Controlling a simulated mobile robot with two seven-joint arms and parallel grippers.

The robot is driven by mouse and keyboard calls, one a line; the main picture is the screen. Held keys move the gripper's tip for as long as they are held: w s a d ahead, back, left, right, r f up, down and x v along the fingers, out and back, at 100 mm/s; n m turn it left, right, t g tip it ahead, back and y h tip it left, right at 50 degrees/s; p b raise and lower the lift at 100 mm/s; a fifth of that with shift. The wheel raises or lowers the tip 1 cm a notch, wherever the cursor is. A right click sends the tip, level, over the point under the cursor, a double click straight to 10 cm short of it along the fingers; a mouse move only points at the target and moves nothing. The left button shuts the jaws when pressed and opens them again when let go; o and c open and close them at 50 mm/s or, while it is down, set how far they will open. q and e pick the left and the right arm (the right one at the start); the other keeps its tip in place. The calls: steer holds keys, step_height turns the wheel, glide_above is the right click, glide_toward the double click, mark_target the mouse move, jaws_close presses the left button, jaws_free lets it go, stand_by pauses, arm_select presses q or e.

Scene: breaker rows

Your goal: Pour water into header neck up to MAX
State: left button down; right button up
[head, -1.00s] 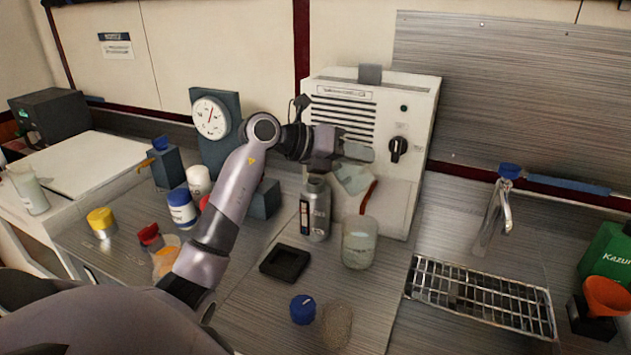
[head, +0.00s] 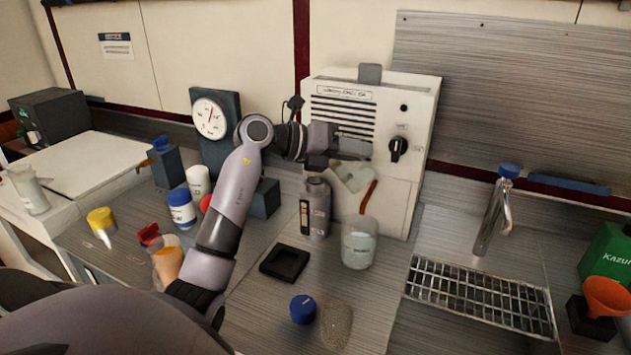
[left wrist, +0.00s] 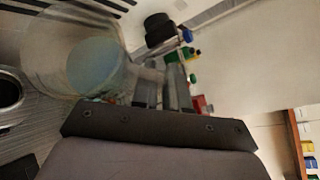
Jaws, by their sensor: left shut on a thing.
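My left gripper (head: 335,148) is shut on a clear vessel just above and right of the grey header bottle's neck (head: 317,185). The vessel shows faintly in the head view and large in the left wrist view (left wrist: 95,60), with a pale blue water surface inside. The header bottle stands upright before the white cabinet; a narrow dark gauge strip (head: 304,217) is on its front, its marks too small to read. A pale translucent shape (head: 356,177) shows beside the neck; I cannot tell whether it belongs to the held vessel. My right gripper is out of view.
A clear beaker with pale contents (head: 358,247) stands right of the bottle, a red strip (head: 368,197) above its rim. In front are a black square tray (head: 284,263) and a blue cap (head: 303,309). The white cabinet (head: 408,192) stands close behind. A sink rack (head: 480,297) lies right.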

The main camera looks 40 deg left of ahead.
arm_select(q)
steer(key=shift+s+a+r+n+t+h, duration=0.1)
steer(key=shift+a+r+n+t+h, duration=0.1)
steer(key=shift+a+r+t+h, duration=0.3)
steer(key=shift+a+r+n+t+h, duration=0.1)
steer(key=shift+r+n+t+h, duration=0.1)
steer(key=shift+r+h, duration=0.5)
stand_by(2.0)
steer(key=shift+s+a+f+n+t+h+b, duration=0.15)
steer(key=shift+a+f+n+t+h+b, duration=0.25)
steer(key=shift+t+h+b, duration=0.3)
stand_by(2.5)
steer(key=shift+s+a+f+t+h+b, duration=0.1)
steer(key=shift+a+t+h+b, duration=0.25)
steer(key=shift+a, duration=0.15)
stand_by(1.1)
